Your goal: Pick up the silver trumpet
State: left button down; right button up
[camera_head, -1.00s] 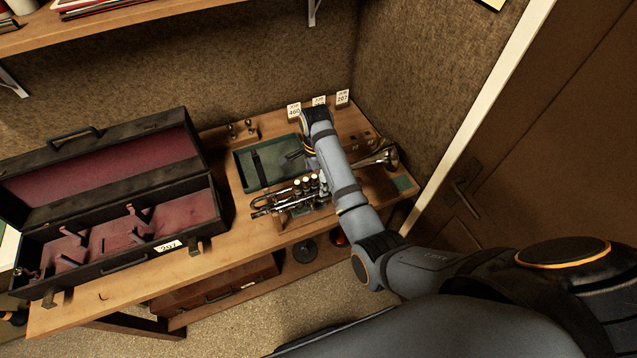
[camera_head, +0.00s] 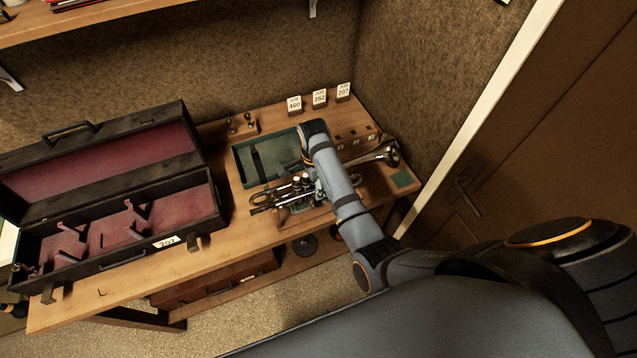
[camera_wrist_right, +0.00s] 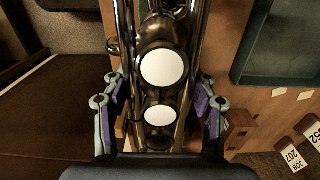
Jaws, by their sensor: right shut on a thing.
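The silver trumpet (camera_head: 388,154) lies lengthwise on the workbench at the right in the head view, its flared bell to the right and its tubing to the left. My right arm crosses over its middle and hides part of it. My right gripper (camera_head: 314,185) is at the trumpet's valve section. In the right wrist view the right gripper's fingers (camera_wrist_right: 158,92) stand on either side of the trumpet's valves (camera_wrist_right: 162,68), shut on the body. I cannot tell whether the trumpet is clear of its support. My left gripper is not in view.
An open black case with red lining (camera_head: 118,222) stands left on the wooden bench (camera_head: 218,240). A green tray (camera_head: 242,168) lies behind the trumpet. Numbered cards (camera_head: 319,98) stand at the back. A small green pad (camera_head: 403,179) lies right. A door (camera_head: 545,120) is beyond the bench.

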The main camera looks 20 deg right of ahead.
jog(key=shift+s+f, duration=0.1)
jog(key=shift+f, duration=0.05)
grip_shut()
jog(key=shift+d, duration=0.1)
jog(key=r, duration=0.2)
jog(key=r+b, duration=0.1)
jog(key=r, duration=0.1)
jog(key=r+b, duration=0.1)
jog(key=r, duration=0.2)
jog(key=shift+w, duration=0.25)
notch_tip(320, 180, up, 2)
jog(key=shift+s+r+p, duration=0.1)
jog(key=shift+r+p, duration=0.05)
jog(key=shift+p, duration=0.4)
jog(key=shift+r+p, duration=0.5)
jog(key=shift+s+f, duration=0.1)
